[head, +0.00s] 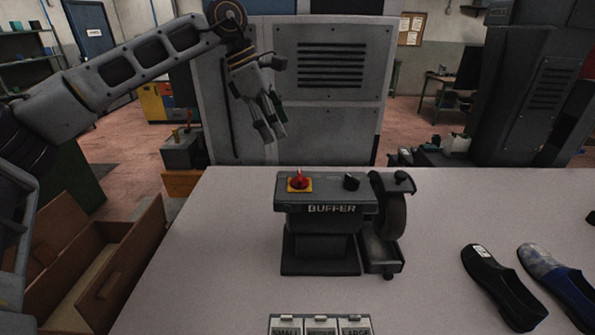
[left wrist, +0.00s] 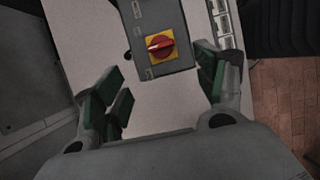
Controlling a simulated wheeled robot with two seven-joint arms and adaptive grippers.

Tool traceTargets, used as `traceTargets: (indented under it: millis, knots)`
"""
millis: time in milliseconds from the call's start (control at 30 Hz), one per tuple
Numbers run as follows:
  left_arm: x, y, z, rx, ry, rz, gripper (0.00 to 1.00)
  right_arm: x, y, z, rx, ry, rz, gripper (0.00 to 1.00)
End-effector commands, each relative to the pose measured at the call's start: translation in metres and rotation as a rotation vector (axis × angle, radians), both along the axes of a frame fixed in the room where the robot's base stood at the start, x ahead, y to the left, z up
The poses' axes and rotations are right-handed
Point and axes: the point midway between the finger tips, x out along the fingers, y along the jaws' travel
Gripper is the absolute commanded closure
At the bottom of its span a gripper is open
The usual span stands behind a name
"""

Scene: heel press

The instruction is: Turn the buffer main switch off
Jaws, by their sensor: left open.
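The buffer (head: 326,210) is a dark grey machine standing on the white table, with a wheel at its right side. Its main switch (head: 299,181) is a red rotary knob on a yellow square plate, on the left of the top face. The switch also shows in the left wrist view (left wrist: 160,45), beyond the fingers, its handle lying roughly crosswise in that picture. My left gripper (head: 268,124) is open and empty, above and behind the buffer to the left of the switch, fingers pointing down. It touches nothing. My right gripper is not in view.
A black knob (head: 351,182) sits on the buffer's top, right of the switch. Labelled compartments (head: 320,325) stand at the table's (head: 200,270) front edge. Dark shoes (head: 497,285) lie at the right. A large grey cabinet (head: 330,80) stands behind. The table left of the buffer is clear.

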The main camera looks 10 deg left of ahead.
Motion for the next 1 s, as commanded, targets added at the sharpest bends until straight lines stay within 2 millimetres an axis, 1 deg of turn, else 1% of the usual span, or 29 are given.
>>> traceTargets:
  millis: [167,367,1000]
  knots:
    - [0.001,-0.003,-0.007,0.0,0.0,0.0,0.29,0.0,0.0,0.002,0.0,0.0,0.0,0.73]
    - [0.002,-0.01,-0.025,0.001,0.002,0.0,0.29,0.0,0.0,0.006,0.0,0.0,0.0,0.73]
    - [0.008,-0.041,-0.102,0.0,0.003,0.001,0.29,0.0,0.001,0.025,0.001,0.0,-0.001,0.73]
